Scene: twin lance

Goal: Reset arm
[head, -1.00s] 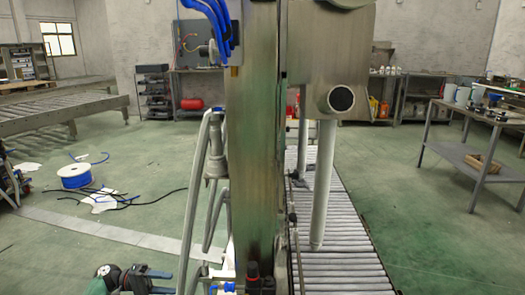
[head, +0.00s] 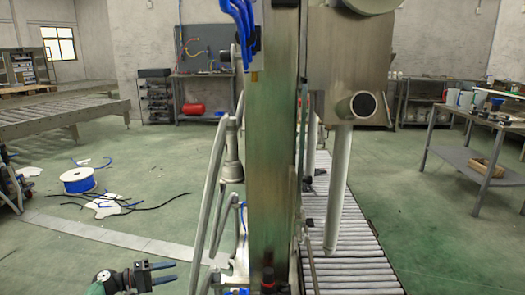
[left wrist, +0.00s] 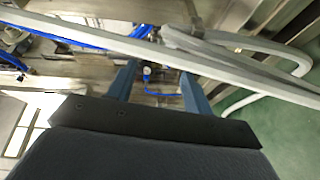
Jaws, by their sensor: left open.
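My left gripper (head: 172,273) is at the bottom left of the head view, over the green floor, with its two blue-grey fingers apart and nothing between them. In the left wrist view the fingers (left wrist: 158,72) are also apart. A pale metal bar crosses the picture beyond them, with blue hoses and machine parts behind. I cannot tell the gap between fingers and bar. My right gripper is in neither view.
A tall steel machine column (head: 272,150) stands close in front. A roller conveyor (head: 350,270) runs beside it. Bent grey tubes (head: 212,200) flank the column's left. A blue cable spool (head: 78,181) and loose cables lie on the floor at left. A workbench (head: 480,120) stands at right.

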